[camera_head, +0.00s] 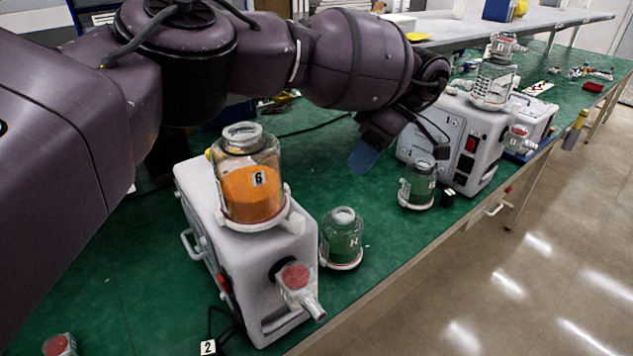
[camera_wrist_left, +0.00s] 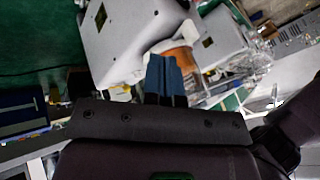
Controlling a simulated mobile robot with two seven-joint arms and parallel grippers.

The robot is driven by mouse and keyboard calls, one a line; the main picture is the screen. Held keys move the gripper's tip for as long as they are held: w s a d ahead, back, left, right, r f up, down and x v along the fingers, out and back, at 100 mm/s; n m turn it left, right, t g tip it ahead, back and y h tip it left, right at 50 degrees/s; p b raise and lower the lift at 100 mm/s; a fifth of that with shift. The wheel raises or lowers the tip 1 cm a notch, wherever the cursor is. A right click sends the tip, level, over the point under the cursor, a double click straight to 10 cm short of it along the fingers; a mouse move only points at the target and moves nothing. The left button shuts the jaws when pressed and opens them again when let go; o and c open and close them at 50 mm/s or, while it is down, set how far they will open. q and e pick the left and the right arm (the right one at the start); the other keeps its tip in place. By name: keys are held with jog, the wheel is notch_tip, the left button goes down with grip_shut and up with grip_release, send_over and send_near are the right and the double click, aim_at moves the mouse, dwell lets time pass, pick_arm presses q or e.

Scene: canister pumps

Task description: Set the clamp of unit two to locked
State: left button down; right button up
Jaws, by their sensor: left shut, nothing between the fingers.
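A white pump unit (camera_head: 245,265) stands in front on the green bench, with a tag reading 2 (camera_head: 208,347) by its near end. A glass canister (camera_head: 250,185) with orange contents and a label that looks like 6 sits on top, in a white ring-shaped holder (camera_head: 262,222). Which part is the clamp, and its setting, I cannot tell. My left gripper (camera_head: 364,157) is shut and empty, above the bench between this unit and the farther one. Its blue fingers (camera_wrist_left: 166,76) also show in the left wrist view, in front of something orange. My right gripper is out of view.
A second pump unit (camera_head: 460,140) stands farther back with a clear canister (camera_head: 493,85). A red-capped piece (camera_head: 60,345) lies at lower left. The bench edge drops to open floor at right.

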aim_at(297, 224)
pick_arm(q)
jog(key=shift+y, duration=0.3)
jog(key=s+a+f+p, duration=0.1)
jog(key=a+f, duration=0.1)
jog(key=s+a+f+p, duration=0.1)
jog(key=a+f, duration=0.1)
jog(key=a, duration=0.1)
jog(key=s+a+f+p, duration=0.1)
jog(key=a+f, duration=0.1)
jog(key=shift+s+a, duration=0.25)
jog(key=shift+a, duration=0.15)
jog(key=shift+s+a+p, duration=0.3)
jog(key=shift+s+a, duration=0.05)
jog(key=shift+s, duration=0.15)
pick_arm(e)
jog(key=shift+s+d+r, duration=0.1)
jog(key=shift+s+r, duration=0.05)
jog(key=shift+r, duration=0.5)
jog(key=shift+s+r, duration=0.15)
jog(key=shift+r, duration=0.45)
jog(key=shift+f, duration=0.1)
